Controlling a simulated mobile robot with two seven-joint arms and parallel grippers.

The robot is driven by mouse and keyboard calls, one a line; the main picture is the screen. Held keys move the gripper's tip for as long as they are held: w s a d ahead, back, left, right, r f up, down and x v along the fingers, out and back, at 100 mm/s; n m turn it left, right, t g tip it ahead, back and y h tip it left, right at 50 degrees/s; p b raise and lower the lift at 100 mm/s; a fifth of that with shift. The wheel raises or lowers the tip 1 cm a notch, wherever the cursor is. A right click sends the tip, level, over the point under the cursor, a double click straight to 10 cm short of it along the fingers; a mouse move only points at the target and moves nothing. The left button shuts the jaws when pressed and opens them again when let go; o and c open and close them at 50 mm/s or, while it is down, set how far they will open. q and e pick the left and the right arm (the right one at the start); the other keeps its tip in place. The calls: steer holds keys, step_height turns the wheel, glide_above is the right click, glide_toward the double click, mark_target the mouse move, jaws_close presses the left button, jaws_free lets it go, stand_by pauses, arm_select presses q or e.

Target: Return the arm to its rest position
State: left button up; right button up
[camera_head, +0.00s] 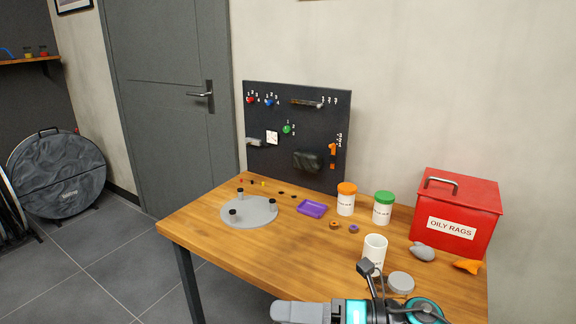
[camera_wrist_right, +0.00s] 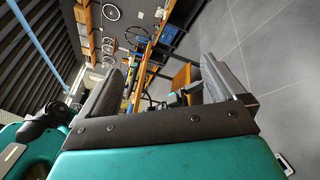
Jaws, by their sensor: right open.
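My right gripper (camera_head: 369,274) is in front of the workbench in the head view, at the lower right. Its arm comes in from the bottom edge. In the right wrist view its two fingers (camera_wrist_right: 168,82) stand wide apart with nothing between them. Beyond the fingers are the grey floor, a wooden surface and shelving, not the bench objects. My left gripper is in neither view.
A pegboard (camera_head: 290,160) stands behind.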

steer(key=w+d+f+m+t+h+p, duration=0.1)
steer(key=d+m+t+h, duration=0.25)
steer(key=m+t, duration=0.6)
steer(key=d+f+m+t+h+p, duration=0.1)
steer(key=d+m+t+h, duration=0.25)
steer(key=m, duration=1.05)
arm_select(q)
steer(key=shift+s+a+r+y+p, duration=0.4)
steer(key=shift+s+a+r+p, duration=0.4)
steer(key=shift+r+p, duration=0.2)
arm_select(e)
steer(key=s+d+f+m+g+h, duration=0.2)
steer(key=s+d+f+m+h, duration=0.2)
steer(key=s+d+f+m, duration=0.1)
steer(key=s+d+f+m+g+h, duration=0.2)
steer(key=s+d+f+m+h, duration=0.2)
steer(key=s+f+m, duration=0.3)
step_height(320, 180, down, 2)
steer(key=m, duration=0.3)
steer(key=shift+d+f+g, duration=0.25)
steer(key=shift+d+g, duration=0.05)
steer(key=shift+d, duration=0.1)
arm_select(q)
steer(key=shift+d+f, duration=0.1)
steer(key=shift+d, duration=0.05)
arm_select(e)
steer(key=shift+w, duration=0.1)
